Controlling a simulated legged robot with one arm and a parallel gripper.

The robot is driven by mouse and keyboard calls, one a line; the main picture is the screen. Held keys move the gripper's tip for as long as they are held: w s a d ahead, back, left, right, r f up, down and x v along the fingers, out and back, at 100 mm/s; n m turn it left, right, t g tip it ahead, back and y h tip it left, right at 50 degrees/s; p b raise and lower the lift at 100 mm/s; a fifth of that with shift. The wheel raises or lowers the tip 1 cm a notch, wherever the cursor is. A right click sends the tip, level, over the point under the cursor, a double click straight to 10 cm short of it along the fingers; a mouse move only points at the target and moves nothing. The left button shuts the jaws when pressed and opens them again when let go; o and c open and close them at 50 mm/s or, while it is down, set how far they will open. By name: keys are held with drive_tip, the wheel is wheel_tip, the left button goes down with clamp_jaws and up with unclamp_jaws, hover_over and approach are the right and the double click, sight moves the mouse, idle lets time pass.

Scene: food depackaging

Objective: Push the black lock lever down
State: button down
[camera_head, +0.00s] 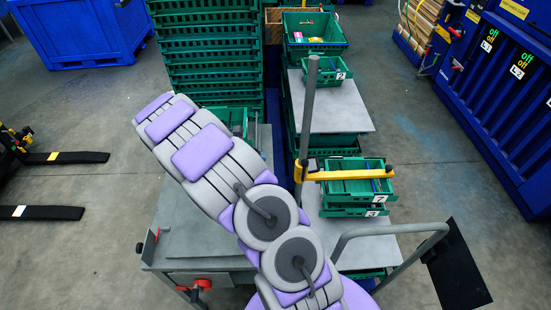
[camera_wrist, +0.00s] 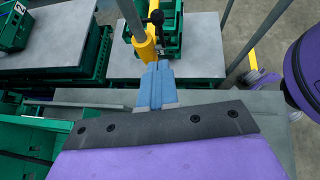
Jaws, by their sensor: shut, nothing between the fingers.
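A yellow bar (camera_head: 345,174) is mounted on an upright grey pole (camera_head: 309,110). In the wrist view a black lever-like part (camera_wrist: 156,18) stands against the yellow bar (camera_wrist: 143,44), beside the grey pole (camera_wrist: 131,16). My gripper (camera_wrist: 158,66) shows two blue fingers pressed together and empty. Its tips look close to the yellow collar and the black part; I cannot tell whether they touch. In the head view my gripper is not visible.
Green crates (camera_head: 345,190) stand on a grey surface right of the pole. Tall green crate stacks (camera_head: 205,60) stand behind. A grey table (camera_head: 185,240) with a red knob (camera_head: 202,284) lies beneath my arm. A curved grey handrail (camera_head: 390,231) is at lower right.

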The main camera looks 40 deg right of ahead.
drive_tip(key=b, duration=0.3)
approach(304, 171)
drive_tip(key=shift+s+d+b, duration=0.1)
drive_tip(key=shift+s+d, duration=0.15)
drive_tip(key=shift+d, duration=0.4)
drive_tip(key=shift+s+d+b, duration=0.1)
drive_tip(key=shift+s+d, duration=0.15)
drive_tip(key=shift+d, duration=0.4)
drive_tip(key=shift+s+d+b, duration=0.1)
drive_tip(key=shift+s+d, duration=0.15)
drive_tip(key=shift+d, duration=0.4)
